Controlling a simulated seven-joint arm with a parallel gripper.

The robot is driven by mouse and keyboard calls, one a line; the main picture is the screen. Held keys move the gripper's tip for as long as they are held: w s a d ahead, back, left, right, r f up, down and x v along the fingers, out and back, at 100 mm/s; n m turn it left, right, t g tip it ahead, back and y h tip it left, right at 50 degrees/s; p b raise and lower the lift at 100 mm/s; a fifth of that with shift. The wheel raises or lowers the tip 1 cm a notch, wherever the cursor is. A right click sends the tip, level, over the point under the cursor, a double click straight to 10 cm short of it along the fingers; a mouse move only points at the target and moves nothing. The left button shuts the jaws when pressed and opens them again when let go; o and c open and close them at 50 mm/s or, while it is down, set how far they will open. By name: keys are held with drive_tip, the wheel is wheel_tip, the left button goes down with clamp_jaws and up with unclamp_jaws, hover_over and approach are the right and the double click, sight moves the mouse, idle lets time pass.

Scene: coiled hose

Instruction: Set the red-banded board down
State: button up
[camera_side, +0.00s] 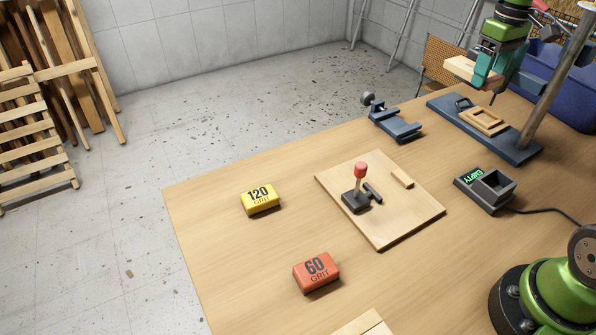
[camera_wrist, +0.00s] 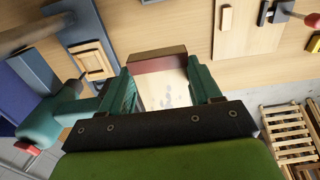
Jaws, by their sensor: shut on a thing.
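The red-banded board (camera_side: 462,69) is a pale wooden piece held up in the air at the upper right of the side view. In the wrist view its pale face (camera_wrist: 165,95) shows between the fingers, with a dark red band (camera_wrist: 158,65) along its far edge. My gripper (camera_side: 487,75), with teal fingers, is shut on it. The fingers grip it from both sides in the wrist view (camera_wrist: 163,85). The held board is above the table, near the blue base plate (camera_side: 520,147) with a small wooden frame (camera_side: 484,121) on it.
A wooden panel (camera_side: 415,222) carries a red-handled clamp (camera_side: 360,178). A blue vise-like fixture (camera_side: 393,122), a dark box marked EMPTY (camera_side: 485,190), a yellow 120 grit block (camera_side: 260,199) and a red 60 grit block (camera_side: 316,272) stand around. A post (camera_side: 560,75) rises by the base plate.

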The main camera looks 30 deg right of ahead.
sight(451, 164)
wheel_tip(451, 164, down, 24)
drive_tip(key=shift+r, duration=0.25)
drive_tip(key=o, duration=1.1)
drive_tip(key=shift+f, duration=0.1)
drive_tip(key=shift+c, duration=0.2)
